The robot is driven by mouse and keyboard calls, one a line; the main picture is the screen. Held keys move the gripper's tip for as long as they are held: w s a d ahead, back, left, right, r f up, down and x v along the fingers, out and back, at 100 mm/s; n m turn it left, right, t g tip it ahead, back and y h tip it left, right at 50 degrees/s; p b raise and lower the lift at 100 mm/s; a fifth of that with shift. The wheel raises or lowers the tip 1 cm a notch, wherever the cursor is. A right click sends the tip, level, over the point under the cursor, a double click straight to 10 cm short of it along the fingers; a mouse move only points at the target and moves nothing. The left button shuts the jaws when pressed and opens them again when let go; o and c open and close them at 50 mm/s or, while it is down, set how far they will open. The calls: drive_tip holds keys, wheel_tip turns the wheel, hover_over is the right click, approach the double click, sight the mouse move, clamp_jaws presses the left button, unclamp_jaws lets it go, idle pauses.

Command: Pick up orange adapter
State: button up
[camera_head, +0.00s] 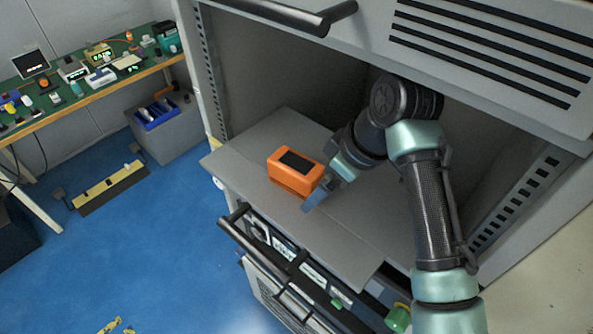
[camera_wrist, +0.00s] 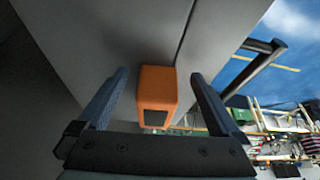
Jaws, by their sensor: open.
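The orange adapter (camera_head: 295,171) is a box with a dark panel on its top. It sits on the grey shelf (camera_head: 355,232) of the rack, near the shelf's left part. In the wrist view the orange adapter (camera_wrist: 157,88) shows between and beyond the two fingers. My gripper (camera_head: 318,192) is at the adapter's right side in the head view, its fingers apart. In the wrist view my gripper (camera_wrist: 158,92) is open and empty, one finger on each side of the adapter's outline. I cannot tell whether a finger touches the adapter.
Below the shelf is a drawer unit with a black bar handle (camera_head: 265,262). Another black handle (camera_head: 290,14) and a slotted panel (camera_head: 490,45) are above the opening. A green-topped workbench (camera_head: 95,88) with many small items stands at the far left. Blue floor (camera_head: 150,230) is mostly clear.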

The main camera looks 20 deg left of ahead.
sight(305, 167)
drive_tip(key=shift+w+a, duration=0.3)
drive_tip(key=shift+a, duration=0.25)
drive_tip(key=a, duration=0.4)
drive_tip(key=shift+w, duration=0.4)
drive_tip(key=shift+w+a+f+b, duration=0.1)
drive_tip(key=shift+a+f+b, duration=0.05)
drive_tip(key=shift+f+b, duration=0.55)
drive_tip(key=shift+r, duration=0.15)
drive_tip(key=shift+c, duration=0.2)
clamp_jaws()
